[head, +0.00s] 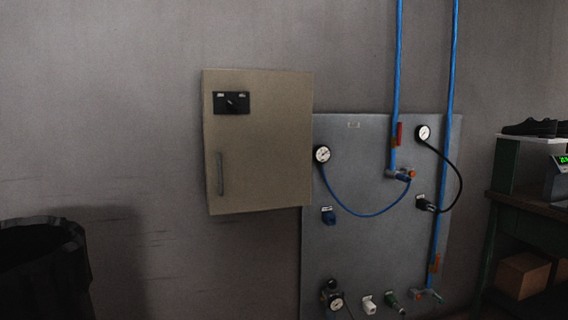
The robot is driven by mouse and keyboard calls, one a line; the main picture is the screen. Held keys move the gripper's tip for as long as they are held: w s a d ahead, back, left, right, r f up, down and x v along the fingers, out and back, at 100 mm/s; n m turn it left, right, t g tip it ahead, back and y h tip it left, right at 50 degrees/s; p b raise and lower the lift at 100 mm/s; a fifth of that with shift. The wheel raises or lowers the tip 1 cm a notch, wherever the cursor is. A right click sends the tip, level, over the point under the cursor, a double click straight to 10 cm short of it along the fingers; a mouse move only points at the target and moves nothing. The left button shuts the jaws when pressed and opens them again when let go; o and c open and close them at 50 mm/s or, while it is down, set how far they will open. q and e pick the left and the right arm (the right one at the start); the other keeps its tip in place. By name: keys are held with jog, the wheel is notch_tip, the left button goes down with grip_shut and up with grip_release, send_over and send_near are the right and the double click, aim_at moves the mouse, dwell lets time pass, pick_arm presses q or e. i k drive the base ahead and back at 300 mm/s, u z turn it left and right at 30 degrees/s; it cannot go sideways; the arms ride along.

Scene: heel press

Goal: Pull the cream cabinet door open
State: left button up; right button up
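The cream cabinet (265,150) hangs on the grey wall near the middle of the head view. Its door looks shut. A vertical bar handle (220,174) sits at the lower left of the door. A black switch plate (231,103) with a rotary knob is at the door's upper left. Neither of my grippers is in the head view, and nothing touches the handle.
A grey panel (340,235) with blue pipes (398,60), gauges (322,154) and hoses stands right of the cabinet. A black bin (75,235) is at the lower left. A workbench (530,205) with black shoes (530,127) is at the right.

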aim_at(258, 155)
jog(key=z, duration=0.05)
jog(key=i, duration=1.05)
jog(key=u, duration=0.55)
